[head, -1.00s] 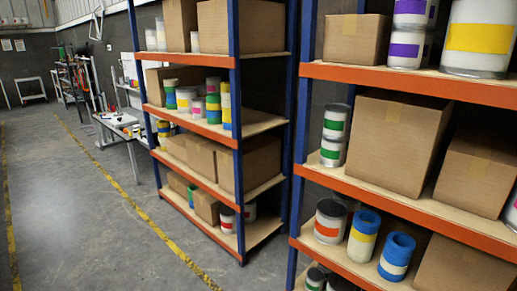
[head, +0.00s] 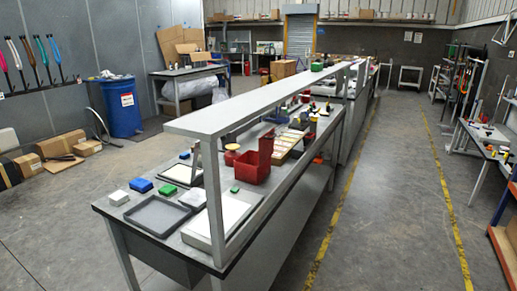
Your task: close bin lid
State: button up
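A small red bin (head: 252,170) stands on the grey workbench (head: 165,232), under its raised shelf. A red panel that looks like its lid (head: 266,147) stands up at the bin's right side, so the bin appears open. The shelf's post partly crosses the view in front of the bench. My gripper is not in view.
Blue, green and white blocks, a dark tray (head: 158,215) and a white slab (head: 222,217) lie on the bench's near end. A blue drum (head: 121,108) and cardboard boxes (head: 60,143) stand left.

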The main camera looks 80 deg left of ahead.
aim_at(266, 142)
jog(key=u, duration=2.9)
jog(key=i, duration=1.1)
jog(key=z, duration=0.6)
jog(key=i, duration=1.1)
jog(key=u, duration=0.75)
